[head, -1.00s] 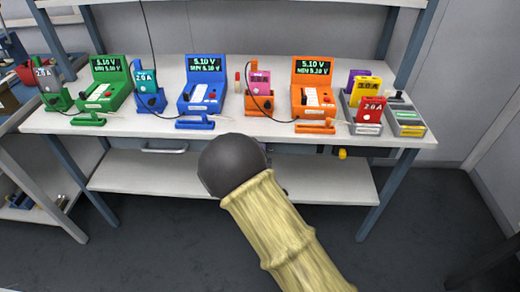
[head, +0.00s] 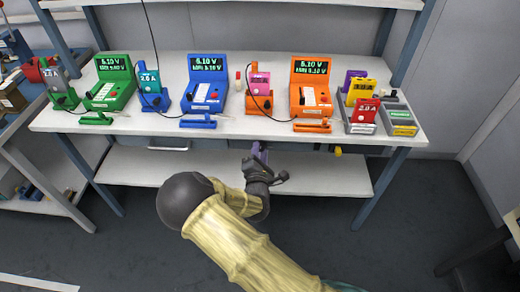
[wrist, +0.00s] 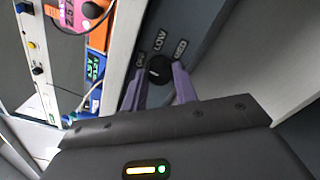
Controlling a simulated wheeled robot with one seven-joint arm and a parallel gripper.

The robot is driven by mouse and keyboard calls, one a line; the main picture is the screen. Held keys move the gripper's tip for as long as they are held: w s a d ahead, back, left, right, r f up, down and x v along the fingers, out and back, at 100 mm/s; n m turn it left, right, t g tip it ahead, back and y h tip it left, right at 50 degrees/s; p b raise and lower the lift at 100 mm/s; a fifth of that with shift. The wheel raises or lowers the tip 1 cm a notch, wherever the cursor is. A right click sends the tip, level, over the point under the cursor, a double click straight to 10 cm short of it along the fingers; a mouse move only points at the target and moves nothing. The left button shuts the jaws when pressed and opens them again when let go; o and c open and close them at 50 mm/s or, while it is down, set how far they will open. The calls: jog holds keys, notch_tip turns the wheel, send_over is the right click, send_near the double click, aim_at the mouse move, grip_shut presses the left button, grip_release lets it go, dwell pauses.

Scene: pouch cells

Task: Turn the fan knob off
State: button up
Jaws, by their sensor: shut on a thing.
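The fan knob (wrist: 158,70) is a round black knob on a dark grey panel (wrist: 207,30). The panel has white labels around the knob. LOW and MED can be read, and another to the left is hard to read. My gripper (wrist: 160,78) has its two purple fingers on either side of the knob, shut on it. In the head view my gripper (head: 258,152) is just below the bench's front edge, where the knob is hidden. I cannot tell which label the knob points to.
The white bench (head: 225,128) holds green (head: 110,85), blue (head: 204,88) and orange (head: 311,90) testers, with colored cells in stands. A lower shelf (head: 330,180) is mostly bare. A yellow part (head: 338,151) sits under the bench edge. The floor in front is clear.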

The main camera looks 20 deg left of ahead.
jog(key=shift+s+f+n, duration=0.1)
jog(key=shift+n, duration=0.8)
jog(key=o, duration=1)
jog(key=v, duration=1.7)
jog(key=shift+s+p, duration=0.2)
jog(key=shift+p, duration=0.2)
